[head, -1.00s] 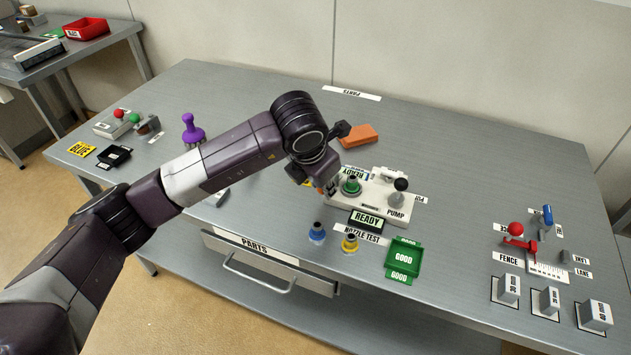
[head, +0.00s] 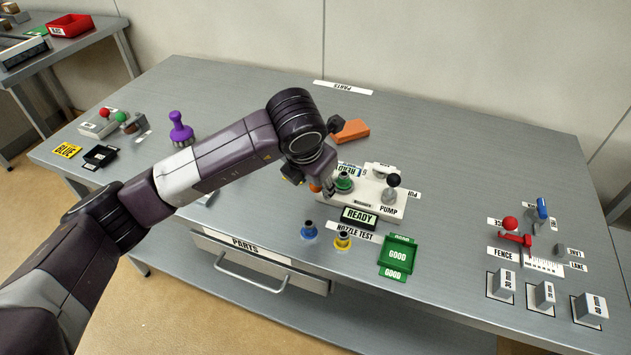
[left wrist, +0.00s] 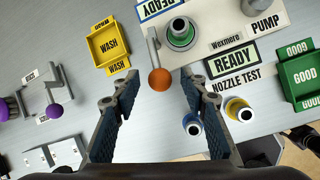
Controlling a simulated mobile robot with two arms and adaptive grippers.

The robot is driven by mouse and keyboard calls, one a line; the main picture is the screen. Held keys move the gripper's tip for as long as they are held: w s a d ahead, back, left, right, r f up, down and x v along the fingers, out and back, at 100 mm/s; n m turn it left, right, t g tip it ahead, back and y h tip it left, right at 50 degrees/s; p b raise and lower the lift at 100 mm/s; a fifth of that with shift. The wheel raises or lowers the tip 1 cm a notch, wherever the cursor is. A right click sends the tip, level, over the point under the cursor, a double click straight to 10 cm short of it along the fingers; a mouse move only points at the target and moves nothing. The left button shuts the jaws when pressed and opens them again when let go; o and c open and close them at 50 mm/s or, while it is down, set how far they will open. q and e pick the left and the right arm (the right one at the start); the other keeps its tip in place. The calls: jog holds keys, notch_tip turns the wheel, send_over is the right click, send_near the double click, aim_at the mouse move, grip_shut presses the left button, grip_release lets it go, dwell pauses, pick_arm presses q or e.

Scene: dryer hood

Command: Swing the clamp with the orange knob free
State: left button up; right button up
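The clamp's orange knob (left wrist: 159,79) sits at the end of a short grey lever (left wrist: 153,48) at the left edge of the white pump block (left wrist: 215,48). The lever lies beside a green-ringed nozzle (left wrist: 180,34) standing in the block. My left gripper (left wrist: 159,84) is open, with one finger on each side of the knob in the left wrist view; no contact shows. In the head view my left gripper (head: 325,186) is at the block's left end, and my wrist partly hides it. The knob (head: 314,187) shows there only as a small orange patch.
A blue nozzle (head: 309,230) and a yellow nozzle (head: 343,240) stand in front of the block, near a green GOOD tray (head: 397,257). A yellow WASH tray (left wrist: 108,43) is left of the clamp. An orange block (head: 351,130) lies behind.

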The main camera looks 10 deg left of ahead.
pick_arm(q)
jog(key=v, duration=1.2)
